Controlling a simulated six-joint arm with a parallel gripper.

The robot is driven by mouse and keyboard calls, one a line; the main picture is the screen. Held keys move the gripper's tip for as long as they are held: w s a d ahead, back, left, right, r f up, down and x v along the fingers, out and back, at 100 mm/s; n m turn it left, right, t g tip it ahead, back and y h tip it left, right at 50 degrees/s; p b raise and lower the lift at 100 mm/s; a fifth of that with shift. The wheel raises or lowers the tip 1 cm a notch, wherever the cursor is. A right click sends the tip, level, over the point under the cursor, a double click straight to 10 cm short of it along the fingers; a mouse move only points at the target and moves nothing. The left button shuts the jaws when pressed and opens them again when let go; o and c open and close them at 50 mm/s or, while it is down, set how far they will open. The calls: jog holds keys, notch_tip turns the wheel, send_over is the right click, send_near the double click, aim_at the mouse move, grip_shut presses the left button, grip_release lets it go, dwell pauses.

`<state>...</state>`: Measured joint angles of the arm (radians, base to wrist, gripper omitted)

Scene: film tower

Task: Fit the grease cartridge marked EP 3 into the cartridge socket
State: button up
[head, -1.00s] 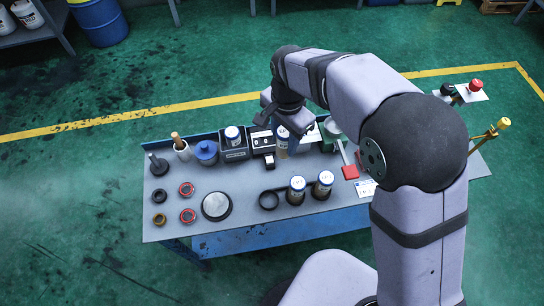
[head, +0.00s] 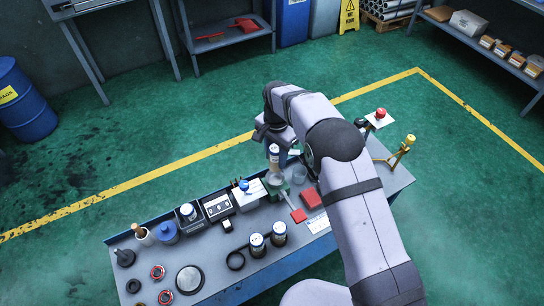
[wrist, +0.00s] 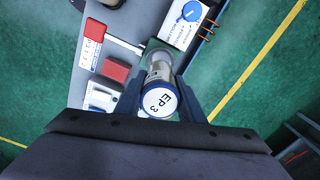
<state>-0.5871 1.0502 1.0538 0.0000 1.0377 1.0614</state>
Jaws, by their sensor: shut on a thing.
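The grease cartridge marked EP 3 (wrist: 160,101) has a white cap with a blue rim. It also shows in the head view (head: 274,158), upright or nearly so. My gripper (head: 273,148) is shut on its upper part, with one finger on each side in the wrist view (wrist: 159,92). The cartridge's lower end is over or at a green-based fixture (head: 272,184), which seems to be the cartridge socket and also shows in the wrist view (wrist: 164,45). Whether the lower end is inside it, I cannot tell.
Two other capped cartridges (head: 257,242) (head: 279,231) stand at the bench front, and one (head: 188,211) is in a dark block. A red-handled lever (wrist: 96,27), a red block (wrist: 116,68) and a blue-knob panel (wrist: 191,11) are close to the fixture.

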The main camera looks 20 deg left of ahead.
jog(key=shift+f, duration=0.1)
jog(key=shift+f+b, duration=1.5)
jog(key=shift+f, duration=0.8)
jog(key=shift+f+b, duration=1.25)
jog(key=shift+f, duration=0.6)
jog(key=o, duration=1.2)
jog(key=shift+r, duration=0.1)
jog(key=shift+r+p, duration=2.2)
jog(key=shift+r, duration=1.25)
